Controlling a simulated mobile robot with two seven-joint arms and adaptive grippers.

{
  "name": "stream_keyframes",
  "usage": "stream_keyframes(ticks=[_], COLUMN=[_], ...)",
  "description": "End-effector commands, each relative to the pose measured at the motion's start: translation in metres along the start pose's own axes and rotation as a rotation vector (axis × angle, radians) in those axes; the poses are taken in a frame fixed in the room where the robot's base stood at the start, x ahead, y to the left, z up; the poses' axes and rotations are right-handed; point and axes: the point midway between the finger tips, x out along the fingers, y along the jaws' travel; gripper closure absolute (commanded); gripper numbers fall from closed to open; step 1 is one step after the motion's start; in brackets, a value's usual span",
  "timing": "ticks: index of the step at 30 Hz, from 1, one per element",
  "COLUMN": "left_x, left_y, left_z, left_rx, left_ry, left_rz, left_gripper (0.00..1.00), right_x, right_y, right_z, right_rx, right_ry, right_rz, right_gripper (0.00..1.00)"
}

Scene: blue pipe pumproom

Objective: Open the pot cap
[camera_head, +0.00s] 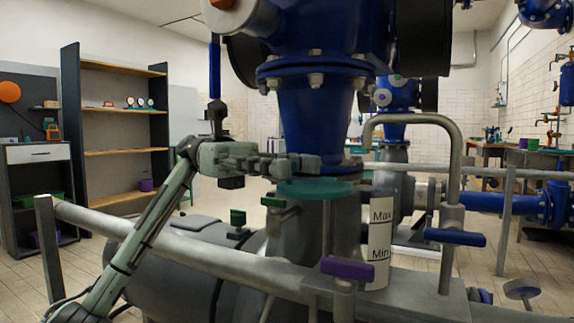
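A flat teal disc (318,189), which may be the pot cap, lies on top of a grey metal body (335,222) below the big blue pipe (312,112). I cannot be sure it is the cap. My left gripper (306,164) comes in from the left, roughly level, with its fingers just above the disc in the picture. I cannot tell if it touches the disc. The fingers show from the side and overlap, so their opening is unclear. My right gripper is not in view.
A horizontal grey rail (205,248) crosses in front. A bent grey pipe (458,150) with a blue handle (455,238) stands to the right. A purple handle (347,268) and a white Max/Min gauge (380,235) are close by. Shelves (120,152) stand at the left.

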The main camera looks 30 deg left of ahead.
Motion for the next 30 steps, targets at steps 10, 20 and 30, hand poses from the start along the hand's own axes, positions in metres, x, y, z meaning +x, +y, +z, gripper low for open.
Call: stream_keyframes(ticks=[10, 20, 30], left_x=[-0.032, -0.099, -0.121], left_y=[0.001, 0.0, 0.0], left_z=[0.001, 0.001, 0.0], left_rx=[-0.001, 0.001, 0.0], left_ry=[-0.003, -0.003, 0.0], left_rz=[0.003, 0.002, 0.0], left_gripper=[0.62, 0.62, 0.62], right_x=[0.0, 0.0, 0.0], right_y=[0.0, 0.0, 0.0], right_z=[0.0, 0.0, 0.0], right_rx=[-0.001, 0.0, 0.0], right_ry=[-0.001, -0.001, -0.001], right_rz=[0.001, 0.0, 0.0], right_gripper=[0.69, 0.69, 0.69])
